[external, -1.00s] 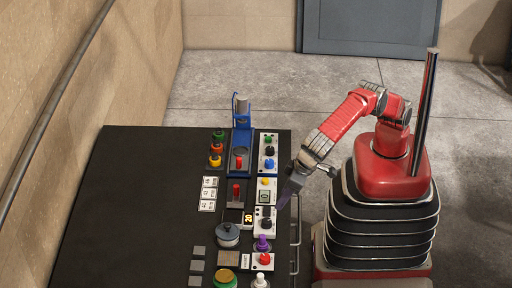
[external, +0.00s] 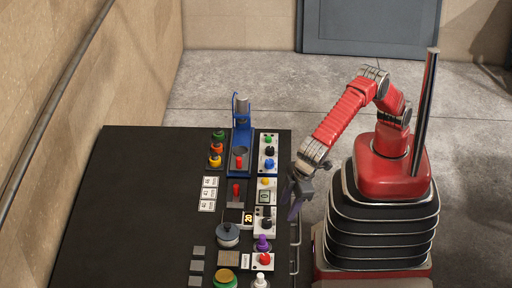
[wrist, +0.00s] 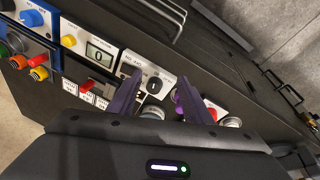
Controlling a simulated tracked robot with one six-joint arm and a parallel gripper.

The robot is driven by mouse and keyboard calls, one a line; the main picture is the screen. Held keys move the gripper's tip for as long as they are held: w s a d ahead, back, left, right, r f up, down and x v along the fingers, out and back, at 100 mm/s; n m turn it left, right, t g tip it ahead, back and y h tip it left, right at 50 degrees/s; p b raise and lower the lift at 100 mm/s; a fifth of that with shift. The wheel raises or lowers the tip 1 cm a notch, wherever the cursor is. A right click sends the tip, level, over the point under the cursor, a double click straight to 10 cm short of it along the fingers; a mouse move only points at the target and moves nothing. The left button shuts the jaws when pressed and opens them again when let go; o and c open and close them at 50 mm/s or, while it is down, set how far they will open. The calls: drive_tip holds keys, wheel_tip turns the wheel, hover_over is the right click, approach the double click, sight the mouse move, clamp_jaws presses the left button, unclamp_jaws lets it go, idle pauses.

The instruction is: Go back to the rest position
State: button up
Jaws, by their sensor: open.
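My gripper (external: 292,200) hangs at the right edge of the black panel (external: 120,200), at the end of my red arm, with its fingers pointing down. In the wrist view its two purple fingers (wrist: 162,98) stand well apart with nothing held between them. Behind the gap between the fingers is a white box with a black knob (wrist: 154,84); the fingers look apart from it. Parts of the boxes low in the wrist view are hidden by the fingers and the gripper body.
The panel carries a blue press (external: 241,140), a white display box (wrist: 95,45) reading 0, a purple knob (external: 262,243) and a grey round lidded pot (external: 228,234). A metal rail (external: 295,235) runs along its right edge. Open floor (external: 300,90) lies behind the panel.

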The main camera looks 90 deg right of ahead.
drive_tip(key=s+d+r+n+y, duration=0.1)
drive_tip(key=d+r, duration=0.1)
drive_tip(key=d, duration=1.1)
drive_tip(key=d+r+n+y, duration=0.1)
drive_tip(key=d+r, duration=0.1)
drive_tip(key=d, duration=1.2)
drive_tip(key=s+d+m+t, duration=0.1)
drive_tip(key=s+d, duration=0.3)
drive_tip(key=d, duration=0.5)
drive_tip(key=s+d+r+m, duration=0.1)
drive_tip(key=s+d+m, duration=0.2)
drive_tip(key=d, duration=0.7)
drive_tip(key=s+d+r+m+t, duration=0.1)
drive_tip(key=s+d+m, duration=0.1)
drive_tip(key=s+d, duration=0.5)
drive_tip(key=shift+d+t+h, duration=0.3)
drive_tip(key=shift+d+h, duration=0.1)
drive_tip(key=shift+d, duration=0.8)
drive_tip(key=shift+r, duration=0.1)
drive_tip(key=shift+c, duration=0.6)
